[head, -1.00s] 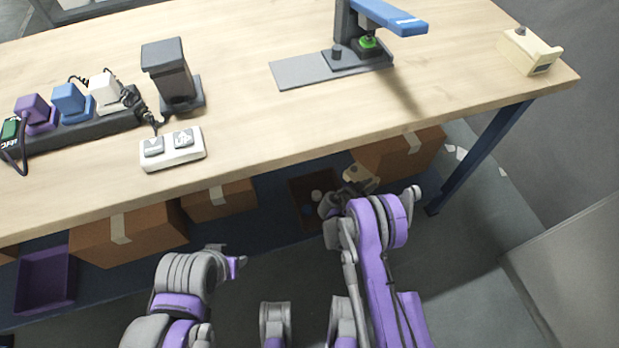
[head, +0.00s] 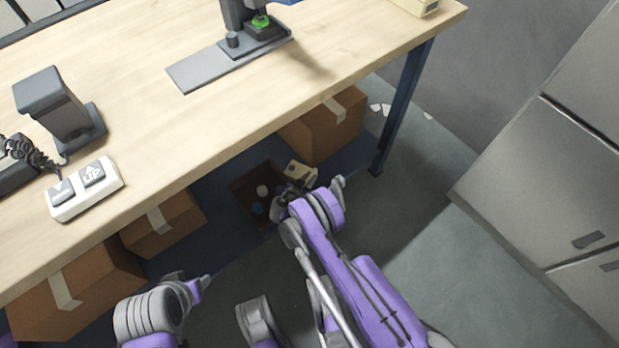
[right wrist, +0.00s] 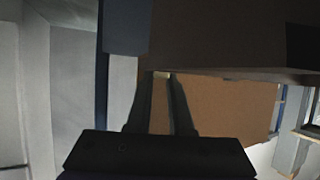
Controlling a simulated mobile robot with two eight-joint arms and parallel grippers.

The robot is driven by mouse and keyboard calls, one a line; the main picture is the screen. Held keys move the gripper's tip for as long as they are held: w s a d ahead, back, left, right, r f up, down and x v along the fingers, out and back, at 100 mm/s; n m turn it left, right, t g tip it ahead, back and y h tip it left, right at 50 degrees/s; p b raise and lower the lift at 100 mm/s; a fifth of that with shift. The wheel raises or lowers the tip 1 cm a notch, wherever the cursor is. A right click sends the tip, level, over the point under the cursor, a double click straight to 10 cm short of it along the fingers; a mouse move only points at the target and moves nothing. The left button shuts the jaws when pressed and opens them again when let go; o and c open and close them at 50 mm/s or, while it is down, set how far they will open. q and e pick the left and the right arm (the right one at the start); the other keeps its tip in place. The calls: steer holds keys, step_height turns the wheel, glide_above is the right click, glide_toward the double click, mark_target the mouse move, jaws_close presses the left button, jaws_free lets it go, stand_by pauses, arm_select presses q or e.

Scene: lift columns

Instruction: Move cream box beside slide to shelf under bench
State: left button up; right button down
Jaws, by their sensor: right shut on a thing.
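My right gripper (head: 291,186) is low by the front of the shelf under the bench (head: 217,233). It is shut on a small cream box (head: 302,172), partly hidden by the gripper. Whether the box touches the shelf I cannot tell. In the right wrist view the two dark fingers (right wrist: 164,100) show, with only a sliver of cream between their far ends. My left gripper (head: 203,284) is at the lower left, away from the shelf; its jaws are unclear. A grey stand with a flat plate (head: 210,66) is on the bench top.
An open brown bin (head: 240,192) with small items is left of the held box. A cardboard box (head: 330,125) is behind it, more (head: 165,225) stand left. The bench leg (head: 402,105) and grey cabinet (head: 540,190) are right. Another cream box (head: 424,8) sits at the bench corner.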

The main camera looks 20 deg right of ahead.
steer(key=c, duration=0.8)
jaws_free()
